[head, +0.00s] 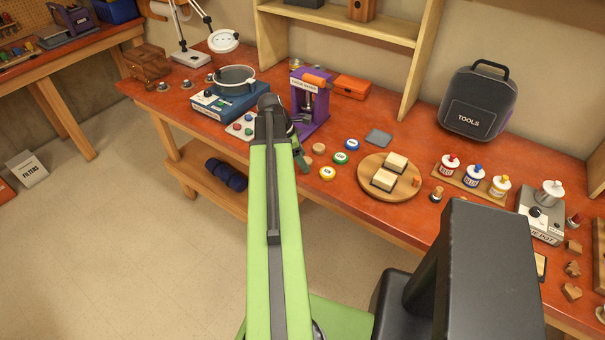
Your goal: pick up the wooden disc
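A small pale wooden disc (319,148) lies flat on the red-brown workbench (345,207), in front of the purple press. Colored round tokens lie close to it: blue (352,144), green (340,158) and yellow (327,173). My green arm reaches out over the bench edge. My gripper (302,162) hangs at its end, just left of the wooden disc and apart from it in the picture. The arm and wrist partly hide the gripper, and its fingers are too small to read as open or shut.
A purple press (312,112) and a blue machine with a round bowl (226,104) stand behind. A round wooden board (400,192) with blocks lies to the right, beyond it several glue bottles (473,176). A grey square (379,138) lies behind the tokens.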

